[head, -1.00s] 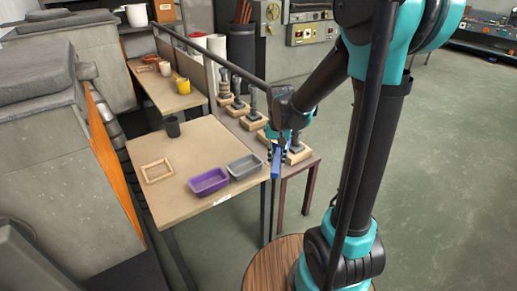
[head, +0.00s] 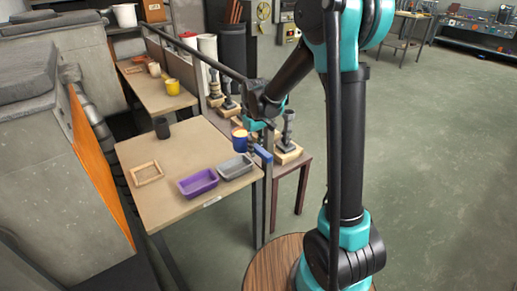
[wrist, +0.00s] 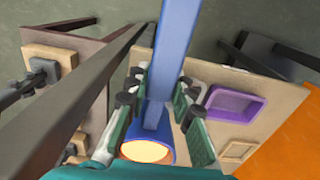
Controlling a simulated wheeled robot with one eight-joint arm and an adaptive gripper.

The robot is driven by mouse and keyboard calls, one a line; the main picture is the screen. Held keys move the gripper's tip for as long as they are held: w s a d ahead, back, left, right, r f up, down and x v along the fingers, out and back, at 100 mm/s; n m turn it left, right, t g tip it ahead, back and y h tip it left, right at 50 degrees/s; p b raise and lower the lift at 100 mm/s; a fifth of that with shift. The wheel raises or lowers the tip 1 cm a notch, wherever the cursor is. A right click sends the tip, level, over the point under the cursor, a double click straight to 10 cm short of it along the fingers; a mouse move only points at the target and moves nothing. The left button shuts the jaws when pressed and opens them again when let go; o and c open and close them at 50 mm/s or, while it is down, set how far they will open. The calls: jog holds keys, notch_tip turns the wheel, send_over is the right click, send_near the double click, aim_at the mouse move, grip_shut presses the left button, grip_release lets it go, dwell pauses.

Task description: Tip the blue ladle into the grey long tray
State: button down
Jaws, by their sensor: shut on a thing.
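The blue ladle (head: 263,153) is in my gripper (head: 254,143), which is shut on its handle. Its cup (head: 240,138) faces left in the head view, with an orange-yellow content in it. In the wrist view, the blue handle (wrist: 171,60) runs between my gripper's fingers (wrist: 160,105), and the cup (wrist: 147,147) with its pale orange content shows below. The grey long tray (head: 236,167) is at the table's right edge, just below the cup in the head picture.
A purple tray (head: 198,182) sits left of the grey tray and shows in the wrist view (wrist: 236,106). A wooden frame (head: 146,173) and a dark cup (head: 161,127) are also on the table (head: 175,210). Stands with dark posts (head: 288,130) are on the bench behind right.

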jog(key=shift+w+d+f+t+h, duration=0.15)
jog(key=shift+f+t+h, duration=0.5)
jog(key=shift+f+h, duration=0.35)
jog(key=shift+s+d+f+t+h, duration=0.1)
jog(key=shift+f+t+h, duration=0.65)
jog(key=shift+f, duration=0.4)
jog(key=shift+f+t+h, duration=0.1)
jog(key=shift+t+h, duration=1)
jog(key=shift+h, duration=0.65)
dwell(1.9)
dwell(0.5)
jog(key=shift+a+r+g+y, duration=0.1)
jog(key=shift+r+g+y, duration=0.2)
jog(key=shift+g+y, duration=0.7)
jog(key=shift+a+r+g+y, duration=0.1)
jog(key=shift+r+g+y, duration=0.15)
jog(key=shift+g+y, duration=0.75)
jog(key=shift+r+g+y, duration=0.3)
jog(key=shift+g+y, duration=0.1)
jog(key=shift+y, duration=1.1)
